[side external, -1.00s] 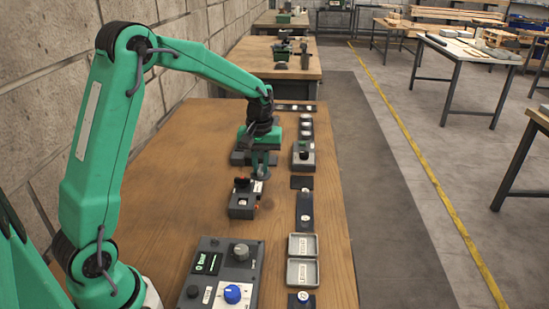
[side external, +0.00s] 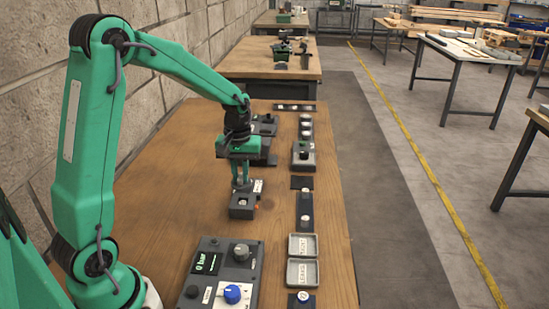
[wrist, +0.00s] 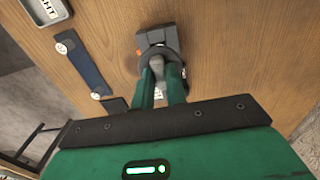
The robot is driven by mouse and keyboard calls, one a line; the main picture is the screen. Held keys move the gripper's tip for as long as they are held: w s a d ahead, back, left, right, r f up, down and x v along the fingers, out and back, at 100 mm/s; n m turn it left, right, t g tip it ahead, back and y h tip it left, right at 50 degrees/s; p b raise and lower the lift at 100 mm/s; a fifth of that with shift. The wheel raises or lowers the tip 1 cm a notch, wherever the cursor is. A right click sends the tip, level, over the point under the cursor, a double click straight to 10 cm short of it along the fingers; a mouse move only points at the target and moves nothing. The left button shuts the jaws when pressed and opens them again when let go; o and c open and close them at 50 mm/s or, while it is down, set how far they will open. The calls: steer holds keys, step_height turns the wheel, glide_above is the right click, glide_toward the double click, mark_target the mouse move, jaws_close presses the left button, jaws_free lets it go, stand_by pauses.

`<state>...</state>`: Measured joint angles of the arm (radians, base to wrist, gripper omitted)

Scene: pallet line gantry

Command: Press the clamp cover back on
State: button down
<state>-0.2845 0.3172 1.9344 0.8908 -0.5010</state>
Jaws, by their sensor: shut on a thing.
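My gripper (side external: 242,185) is over the dark clamp block (side external: 242,212) on the wooden bench, pointing down. The block also shows in the wrist view (wrist: 153,32), just beyond the fingertips. My gripper (wrist: 161,75) is shut on a small grey piece (wrist: 157,62), which looks like the clamp cover. A dark rounded part shows around the fingertips, against the block. I cannot tell whether the cover is seated or held just above. The fingers hide most of the contact.
A control panel (side external: 222,272) with a display and knobs stands at the near side. Grey labelled trays (side external: 302,271) and a dark strip (side external: 304,210) line the right edge. Another dark unit (side external: 303,160) stands farther back. Bare wood lies left of the block.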

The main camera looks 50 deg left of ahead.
steer(key=shift+f, duration=2.75)
steer(key=shift+f, duration=0.2)
stand_by(0.5)
steer(key=c, duration=0.9)
jaws_free()
steer(key=shift+o, duration=0.2)
steer(key=shift+r, duration=0.15)
steer(key=shift+r, duration=3.4)
jaws_close()
